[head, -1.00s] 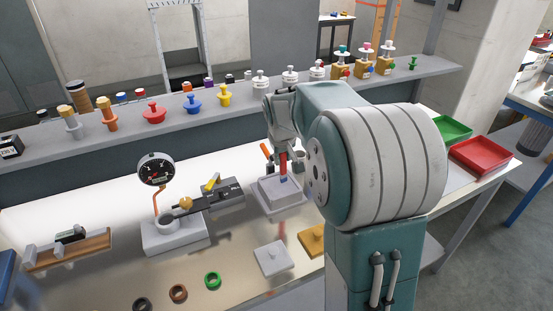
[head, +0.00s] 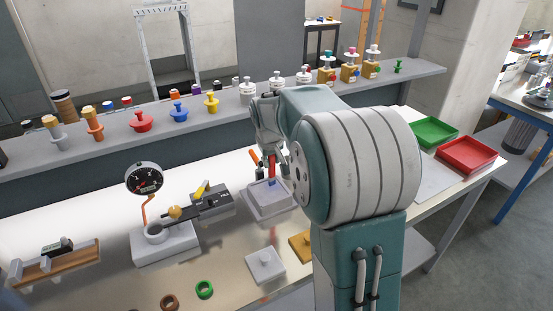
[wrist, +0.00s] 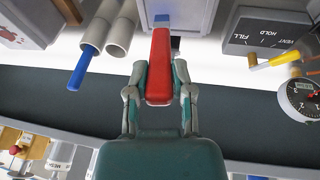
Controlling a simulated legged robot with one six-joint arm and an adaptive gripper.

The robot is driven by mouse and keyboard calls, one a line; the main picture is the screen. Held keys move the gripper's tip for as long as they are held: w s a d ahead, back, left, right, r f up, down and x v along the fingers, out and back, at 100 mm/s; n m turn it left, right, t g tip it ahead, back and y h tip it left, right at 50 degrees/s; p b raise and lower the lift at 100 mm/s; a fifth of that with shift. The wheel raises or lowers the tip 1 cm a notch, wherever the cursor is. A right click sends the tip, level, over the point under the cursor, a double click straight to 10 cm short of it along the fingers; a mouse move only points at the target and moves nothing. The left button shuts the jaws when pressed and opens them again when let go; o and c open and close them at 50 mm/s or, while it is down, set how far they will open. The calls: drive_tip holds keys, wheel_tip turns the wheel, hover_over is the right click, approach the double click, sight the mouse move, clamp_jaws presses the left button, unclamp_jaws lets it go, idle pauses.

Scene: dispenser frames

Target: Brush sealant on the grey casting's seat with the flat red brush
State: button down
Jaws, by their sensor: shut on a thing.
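My gripper (wrist: 160,85) is shut on the flat red brush (wrist: 159,60). In the head view the red brush (head: 271,168) points down, its blue lower end over a pale grey block (head: 258,211). I cannot tell if it touches the block. A pale grey square plate with a small raised boss (head: 265,268), which looks like the grey casting, lies on the bench nearer the front, apart from the brush. Its seat is too small to make out. My arm hides part of the bench to the right.
A yellow plate (head: 300,246) lies beside the grey one. A dial gauge (head: 144,179) stands left. Grey tubes (wrist: 118,30) with a blue stick (wrist: 82,68) are close beside the brush. A shelf (head: 120,153) of coloured knobs runs behind. Red (head: 467,156) and green trays (head: 436,131) lie right.

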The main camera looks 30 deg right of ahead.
drive_tip(key=a, duration=0.6)
idle(0.5)
drive_tip(key=shift+a+f, duration=0.1)
wheel_tip(320, 180, up, 6)
idle(0.7)
wheel_tip(320, 180, up, 3)
idle(0.6)
idle(0.5)
